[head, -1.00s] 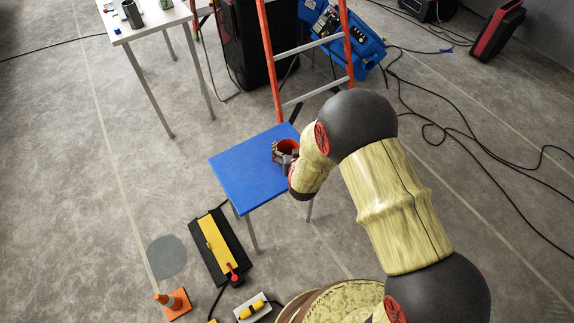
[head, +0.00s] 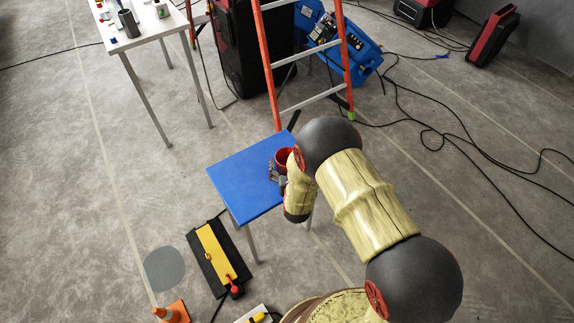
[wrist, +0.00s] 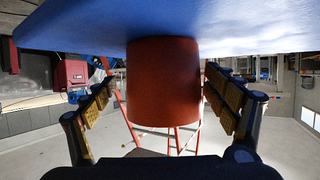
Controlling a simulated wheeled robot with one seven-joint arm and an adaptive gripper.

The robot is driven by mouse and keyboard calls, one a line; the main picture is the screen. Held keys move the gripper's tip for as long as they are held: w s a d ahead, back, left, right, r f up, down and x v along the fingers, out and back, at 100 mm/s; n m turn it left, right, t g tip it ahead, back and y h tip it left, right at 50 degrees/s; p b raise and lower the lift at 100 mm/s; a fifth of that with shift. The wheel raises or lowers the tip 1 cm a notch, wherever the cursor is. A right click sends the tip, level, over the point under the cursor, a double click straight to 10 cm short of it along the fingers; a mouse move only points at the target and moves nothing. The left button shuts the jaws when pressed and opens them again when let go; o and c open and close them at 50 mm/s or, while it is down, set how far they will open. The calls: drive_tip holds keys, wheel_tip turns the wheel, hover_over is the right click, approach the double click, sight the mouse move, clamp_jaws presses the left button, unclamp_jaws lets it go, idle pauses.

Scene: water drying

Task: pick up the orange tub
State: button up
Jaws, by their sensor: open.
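The orange tub (head: 282,156) stands on the blue-topped table (head: 237,181), near its right edge, partly hidden by my arm. My gripper (head: 277,174) is at the tub's near side, low by the tabletop. In the wrist view, which looks upside down, the tub (wrist: 163,82) fills the middle, with the blue tabletop (wrist: 80,24) above it. My gripper's two padded fingers (wrist: 160,92) are spread, one on each side of the tub. A narrow gap shows at each side, and I see no grip on it.
An orange ladder (head: 268,65) stands just behind the table. A white table (head: 150,27) with small items is at the back left. A yellow and black case (head: 215,250) and an orange cone (head: 172,311) lie on the floor in front. Cables cross the floor at right.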

sight(286, 156)
drive_tip(key=b+x, duration=0.2)
drive_tip(key=x, duration=0.3)
drive_tip(key=shift+w+a+r+b, duration=0.1)
drive_tip(key=shift+w+a+b, duration=0.1)
drive_tip(key=shift+b, duration=0.1)
drive_tip(key=shift+r, duration=0.1)
drive_tip(key=c, duration=0.4)
drive_tip(key=c, duration=1)
